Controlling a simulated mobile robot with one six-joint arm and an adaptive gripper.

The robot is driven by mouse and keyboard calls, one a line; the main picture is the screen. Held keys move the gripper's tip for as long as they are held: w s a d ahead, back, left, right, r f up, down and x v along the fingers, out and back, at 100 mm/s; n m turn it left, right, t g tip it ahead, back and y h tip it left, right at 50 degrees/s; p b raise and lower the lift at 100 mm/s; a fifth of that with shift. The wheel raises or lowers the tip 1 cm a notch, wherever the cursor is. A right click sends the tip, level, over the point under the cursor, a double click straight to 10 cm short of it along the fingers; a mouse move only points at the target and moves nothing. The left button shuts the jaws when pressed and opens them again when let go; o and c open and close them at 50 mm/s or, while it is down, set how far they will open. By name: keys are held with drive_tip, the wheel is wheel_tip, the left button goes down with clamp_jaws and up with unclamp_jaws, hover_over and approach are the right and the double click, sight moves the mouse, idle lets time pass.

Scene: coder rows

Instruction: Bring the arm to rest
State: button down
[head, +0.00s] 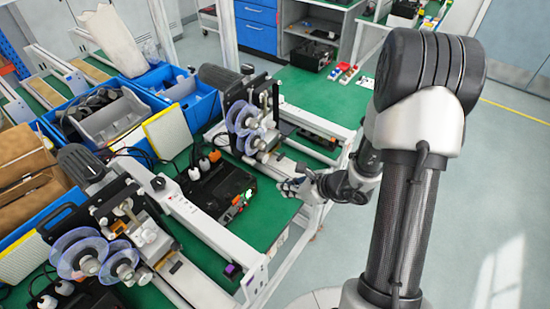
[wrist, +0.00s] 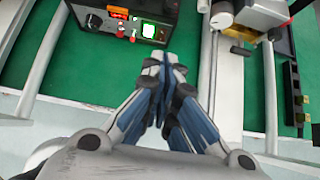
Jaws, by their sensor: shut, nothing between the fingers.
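My gripper (wrist: 163,68) is shut and empty. In the wrist view its fingertips meet over the green bench top, just below a black control box (wrist: 130,22) with a lit red display and buttons. In the head view my gripper (head: 287,187) is small and sits at the bench's front edge, to the right of the black control box (head: 220,189). My arm reaches in from the right of that view. I cannot tell whether the fingertips touch the bench.
Coder machines with purple reels (head: 250,125) stand on the green bench (head: 265,220). White rails (head: 215,232) run toward its front edge. Blue bins (head: 185,95) stand behind. The grey floor (head: 490,200) at the right is clear.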

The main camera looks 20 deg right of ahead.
drive_tip(key=s+a+r+n+g+y+b, duration=0.1)
drive_tip(key=s+a+r+n+g, duration=0.1)
drive_tip(key=s+a+r+n, duration=0.35)
drive_tip(key=s+a+r+n+g+y+b, duration=0.1)
drive_tip(key=s+a+r+n, duration=0.1)
drive_tip(key=a+r+n, duration=0.55)
drive_tip(key=s+d+r+n+h+b, duration=0.1)
drive_tip(key=s+d+r+n+h, duration=0.2)
drive_tip(key=s+n, duration=0.4)
drive_tip(key=s+d+r+n+h+b, duration=0.1)
drive_tip(key=s+d+r+n+h, duration=0.3)
drive_tip(key=s+n, duration=0.4)
drive_tip(key=shift+s+d+r+n+h, duration=0.2)
drive_tip(key=shift+d+r+n+h, duration=0.15)
drive_tip(key=shift+r, duration=0.25)
drive_tip(key=shift+a, duration=0.1)
